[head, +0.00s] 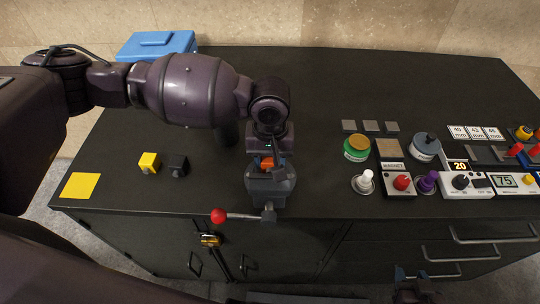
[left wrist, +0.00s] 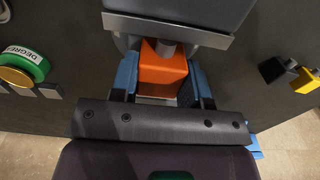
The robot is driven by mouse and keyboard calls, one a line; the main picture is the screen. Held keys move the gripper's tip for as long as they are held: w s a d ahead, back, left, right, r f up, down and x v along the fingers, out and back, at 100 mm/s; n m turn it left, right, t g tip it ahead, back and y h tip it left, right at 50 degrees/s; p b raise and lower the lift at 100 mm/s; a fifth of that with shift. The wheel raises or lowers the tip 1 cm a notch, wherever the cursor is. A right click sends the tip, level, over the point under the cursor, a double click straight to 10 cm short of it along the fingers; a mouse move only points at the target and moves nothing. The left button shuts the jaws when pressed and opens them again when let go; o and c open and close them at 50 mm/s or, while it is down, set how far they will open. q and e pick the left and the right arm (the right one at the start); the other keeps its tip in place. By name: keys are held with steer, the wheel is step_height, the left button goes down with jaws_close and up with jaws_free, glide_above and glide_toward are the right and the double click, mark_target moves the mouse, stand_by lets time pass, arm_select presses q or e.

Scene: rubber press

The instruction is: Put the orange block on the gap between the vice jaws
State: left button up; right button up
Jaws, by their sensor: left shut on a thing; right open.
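The orange block (head: 267,162) is between the fingers of my left gripper (head: 266,155), at the grey vice (head: 270,186) near the table's front edge. In the left wrist view the orange block (left wrist: 162,70) sits between the blue fingertips of my left gripper (left wrist: 163,82), which is shut on it. The vice (left wrist: 165,28) is right beside the block there, with a grey jaw edge across the top. I cannot tell whether the block touches the jaws; the arm hides part of the gap. My right gripper (head: 414,288) is open at the bottom edge, below the table front.
The vice's red-knobbed handle (head: 219,215) sticks out to the left. A yellow block (head: 149,162), a black block (head: 177,165) and a yellow square (head: 80,186) lie at left. A blue box (head: 157,45) stands at the back. Buttons and control boxes (head: 467,184) fill the right side.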

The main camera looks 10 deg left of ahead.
arm_select(q)
steer(key=o, duration=0.8)
steer(key=shift+o, duration=0.9)
step_height(320, 180, up, 12)
steer(key=shift+r, duration=0.1)
